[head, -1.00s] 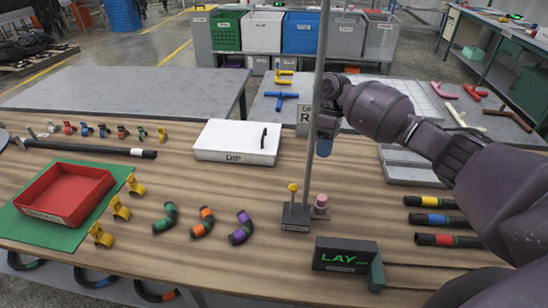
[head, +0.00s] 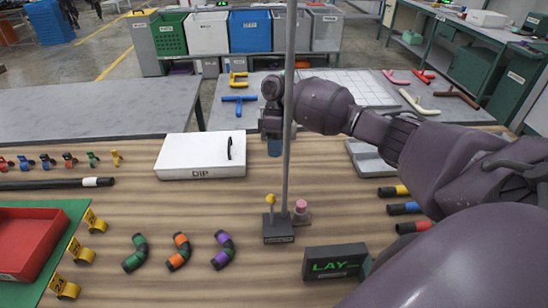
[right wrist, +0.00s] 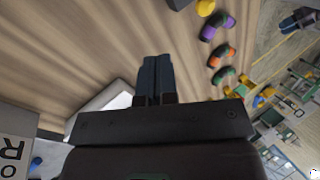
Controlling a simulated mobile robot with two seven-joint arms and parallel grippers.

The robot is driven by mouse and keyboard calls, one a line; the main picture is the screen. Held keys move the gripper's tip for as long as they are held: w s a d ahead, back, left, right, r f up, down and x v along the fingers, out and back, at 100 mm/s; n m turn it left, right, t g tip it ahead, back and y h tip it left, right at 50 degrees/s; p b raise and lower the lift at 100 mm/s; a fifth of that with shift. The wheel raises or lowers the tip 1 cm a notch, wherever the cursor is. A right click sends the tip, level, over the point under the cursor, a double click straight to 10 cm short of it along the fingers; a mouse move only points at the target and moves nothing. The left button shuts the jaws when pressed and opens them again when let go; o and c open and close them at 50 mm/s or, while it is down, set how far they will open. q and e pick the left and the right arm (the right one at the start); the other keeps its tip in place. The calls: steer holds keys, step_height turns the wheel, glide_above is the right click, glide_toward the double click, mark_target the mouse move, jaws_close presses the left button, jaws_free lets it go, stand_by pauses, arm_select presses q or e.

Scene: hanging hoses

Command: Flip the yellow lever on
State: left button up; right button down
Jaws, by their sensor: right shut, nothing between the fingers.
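The yellow lever (head: 270,199) is a small yellow knob on a short thin stem, on a dark block (head: 278,236) on the wooden table. The stem stands about upright. My right gripper (head: 274,148) is above the table, behind the lever in the head view, with its blue-tipped fingers pointing down. It is shut, empty and apart from the lever. In the right wrist view the fingers (right wrist: 155,80) are together, and a yellow round knob (right wrist: 205,7) shows at the top edge. My left gripper is not in view.
A thin grey pole (head: 288,110) rises beside the lever. A pink knob (head: 301,206) stands right of it. A black LAY box (head: 336,262) is at front right, a white DIP box (head: 201,157) behind left. Curved hose pieces (head: 178,251) lie to the left.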

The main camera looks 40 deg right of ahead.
mark_target(272, 211)
steer(key=s+a+f+p, duration=0.1)
steer(key=s+a+f, duration=0.4)
steer(key=f, duration=0.1)
steer(key=shift+s+f, duration=0.3)
steer(key=shift+f, duration=0.05)
steer(key=shift+r+p, duration=0.1)
steer(key=shift+p, duration=0.2)
